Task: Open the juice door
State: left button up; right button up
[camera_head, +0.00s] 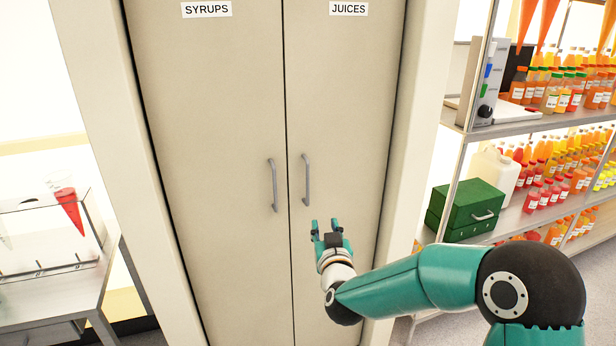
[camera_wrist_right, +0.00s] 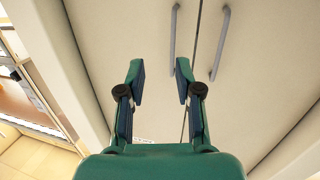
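The juice door (camera_head: 345,110) is the right cabinet door, beige and shut, with a JUICES label (camera_head: 348,9) at its top. Its grey vertical bar handle (camera_head: 306,180) is near the middle seam. My right gripper (camera_head: 325,228) is open and empty in front of this door, below and right of the handle in the head view. In the right wrist view the open fingers (camera_wrist_right: 160,80) point toward the door, and the juice handle (camera_wrist_right: 175,42) shows beyond them, apart from them. My left gripper is not in view.
The shut syrups door (camera_head: 215,110) with its own handle (camera_head: 272,185) is on the left. A shelf of bottles (camera_head: 550,125) and a green box (camera_head: 466,210) stand at right. A metal table (camera_head: 50,295) is at left.

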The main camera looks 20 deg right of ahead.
aim_at(308, 177)
notch_tip(308, 177, up, 6)
jog(key=a+t, duration=0.1)
jog(key=a, duration=0.1)
jog(key=p+x, duration=0.2)
jog(key=x, duration=0.3)
jog(key=p+x, duration=0.2)
jog(key=x, duration=0.4)
jog(key=p+x, duration=0.2)
jog(key=x, duration=0.3)
jog(key=shift+w+f, duration=0.35)
grip_shut()
